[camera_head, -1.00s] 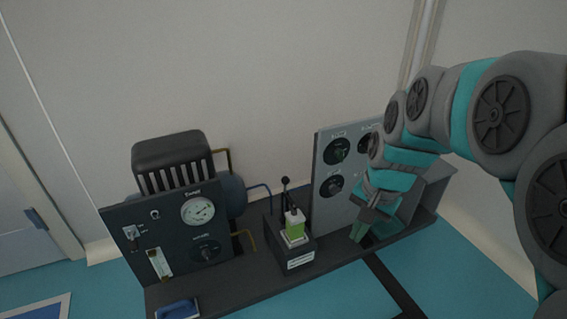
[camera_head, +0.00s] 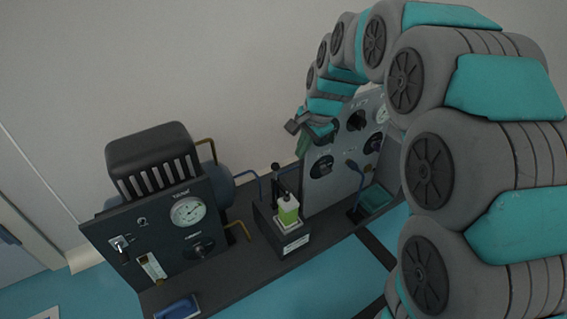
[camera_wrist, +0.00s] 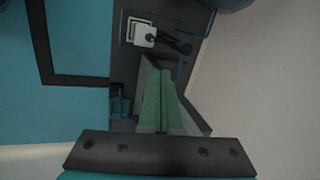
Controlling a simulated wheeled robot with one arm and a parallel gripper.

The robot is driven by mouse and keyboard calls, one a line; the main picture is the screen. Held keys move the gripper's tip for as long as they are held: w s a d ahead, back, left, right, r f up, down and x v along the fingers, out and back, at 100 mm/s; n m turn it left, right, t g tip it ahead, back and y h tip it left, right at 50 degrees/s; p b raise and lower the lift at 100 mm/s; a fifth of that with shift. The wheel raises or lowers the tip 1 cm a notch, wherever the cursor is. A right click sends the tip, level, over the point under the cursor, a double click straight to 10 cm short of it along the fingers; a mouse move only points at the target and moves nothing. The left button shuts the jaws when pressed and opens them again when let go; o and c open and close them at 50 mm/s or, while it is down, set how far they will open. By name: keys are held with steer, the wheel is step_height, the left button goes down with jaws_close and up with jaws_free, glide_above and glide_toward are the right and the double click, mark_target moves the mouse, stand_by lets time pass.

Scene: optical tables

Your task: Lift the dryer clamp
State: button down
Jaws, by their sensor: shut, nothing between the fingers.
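The dryer clamp appears to be the black lever (camera_head: 276,172) standing upright behind a small block with a green front (camera_head: 288,209). The block sits in a white square holder on a black box (camera_head: 279,236) on the bench. In the wrist view the black lever (camera_wrist: 176,43) lies beside the white holder (camera_wrist: 141,33), ahead of my fingertips. My gripper (camera_head: 303,146) is raised beside the grey panel, to the right of the lever and apart from it. In the wrist view its green fingers (camera_wrist: 158,75) are together with nothing between them.
The grey panel with black knobs (camera_head: 345,150) stands close to my gripper. A dark gauge panel (camera_head: 160,240) with a ribbed black unit (camera_head: 152,150) stands at left. A teal tray (camera_head: 375,200) and a blue handle (camera_head: 178,307) lie on the dark base.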

steer(key=shift+f, duration=0.15)
steer(key=w+a+f+b, duration=0.1)
steer(key=w+a+f, duration=0.1)
steer(key=f, duration=0.3)
steer(key=w+a+f+b, duration=0.1)
steer(key=w+a+f, duration=0.1)
steer(key=f, duration=0.3)
steer(key=shift+w+a, duration=0.35)
steer(key=shift+a, duration=0.1)
steer(key=shift+r, duration=0.1)
steer(key=shift+w+a+p, duration=0.15)
steer(key=shift+w+p, duration=0.05)
steer(key=shift+p, duration=0.5)
